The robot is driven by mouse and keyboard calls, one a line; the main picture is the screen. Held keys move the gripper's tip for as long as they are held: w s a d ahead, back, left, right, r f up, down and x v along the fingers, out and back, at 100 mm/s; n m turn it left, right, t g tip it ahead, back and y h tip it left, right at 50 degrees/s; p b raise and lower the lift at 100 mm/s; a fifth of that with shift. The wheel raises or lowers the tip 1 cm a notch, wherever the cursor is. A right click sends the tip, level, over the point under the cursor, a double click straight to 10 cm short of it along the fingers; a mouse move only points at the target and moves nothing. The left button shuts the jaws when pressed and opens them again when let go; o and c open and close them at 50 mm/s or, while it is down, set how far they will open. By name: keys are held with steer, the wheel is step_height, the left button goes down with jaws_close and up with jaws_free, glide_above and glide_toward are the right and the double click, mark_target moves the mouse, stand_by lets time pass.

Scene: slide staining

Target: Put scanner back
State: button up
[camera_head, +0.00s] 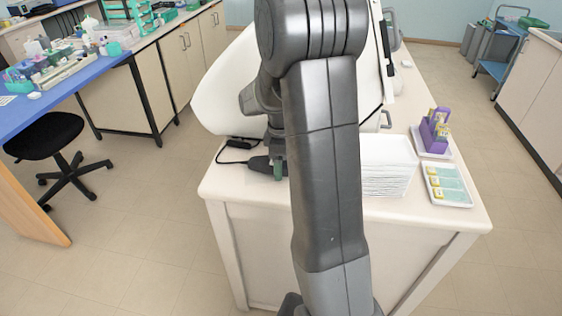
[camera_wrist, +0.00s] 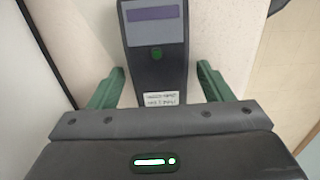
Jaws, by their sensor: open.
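The scanner is a dark handheld device with a pale screen and a green button. In the wrist view the scanner (camera_wrist: 156,50) lies at the top middle, with a white label at its near end. My gripper (camera_wrist: 160,80) is open, its two green fingers apart on either side of the scanner's near end, with gaps on both sides. In the head view my arm hides much of the bench; a dark device, likely the scanner (camera_head: 262,164), shows on the bench left of the arm beside my gripper (camera_head: 279,168).
The white bench (camera_head: 228,184) carries a stack of white trays (camera_head: 388,168), a purple rack (camera_head: 433,133) and a tray of slides (camera_head: 447,184) to the right. A large white machine (camera_head: 226,85) stands behind my arm. A black cable (camera_head: 236,145) lies on the bench to the left.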

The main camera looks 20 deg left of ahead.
step_height(320, 180, up, 12)
steer(key=shift+r, duration=0.15)
stand_by(0.3)
